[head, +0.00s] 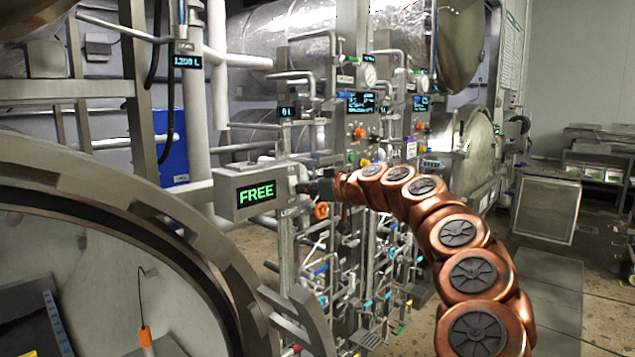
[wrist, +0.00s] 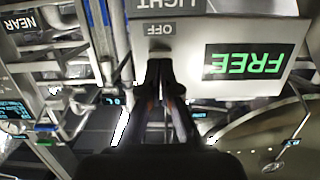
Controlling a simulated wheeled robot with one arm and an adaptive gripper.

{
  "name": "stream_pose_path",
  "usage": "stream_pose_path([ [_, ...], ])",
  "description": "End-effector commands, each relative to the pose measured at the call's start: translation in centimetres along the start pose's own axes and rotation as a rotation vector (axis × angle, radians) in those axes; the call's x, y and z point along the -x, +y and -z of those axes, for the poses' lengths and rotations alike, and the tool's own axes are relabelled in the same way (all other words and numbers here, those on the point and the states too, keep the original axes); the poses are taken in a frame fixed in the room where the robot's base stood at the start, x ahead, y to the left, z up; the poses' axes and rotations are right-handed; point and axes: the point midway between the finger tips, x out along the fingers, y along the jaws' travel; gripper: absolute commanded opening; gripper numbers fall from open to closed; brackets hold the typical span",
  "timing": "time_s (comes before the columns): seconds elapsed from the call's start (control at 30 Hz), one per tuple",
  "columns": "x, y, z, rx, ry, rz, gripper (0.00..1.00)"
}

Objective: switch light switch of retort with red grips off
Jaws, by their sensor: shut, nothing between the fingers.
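A grey box (head: 228,203) with a green FREE display (head: 257,195) is mounted beside the large open round retort (head: 165,215) at left. In the wrist view the box (wrist: 222,30) is upside down, with a LIGHT label (wrist: 180,5) and an OFF label (wrist: 158,30). My gripper (wrist: 160,68) is shut and empty, its fingertips right at the box edge by the OFF label. I cannot tell whether they touch it. In the head view my gripper (head: 312,187) is at the box's right side. The switch itself is hidden by the fingers. No red grips can be made out.
Pipes, valves and a control panel (head: 362,103) stand close behind my arm. A NEAR sign (wrist: 18,22) shows in the wrist view. A probe with an orange handle (head: 145,337) is inside the retort opening. Open floor (head: 565,270) lies at right, near a metal cabinet (head: 547,208).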

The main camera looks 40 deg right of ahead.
Motion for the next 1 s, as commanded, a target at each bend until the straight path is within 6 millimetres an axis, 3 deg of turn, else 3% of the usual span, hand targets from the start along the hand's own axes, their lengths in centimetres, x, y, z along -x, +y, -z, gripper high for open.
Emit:
stream_pose_path([
  [1.0, -1.6, 0.7, -1.0, -0.007, 0.049, -0.01, 0.0],
])
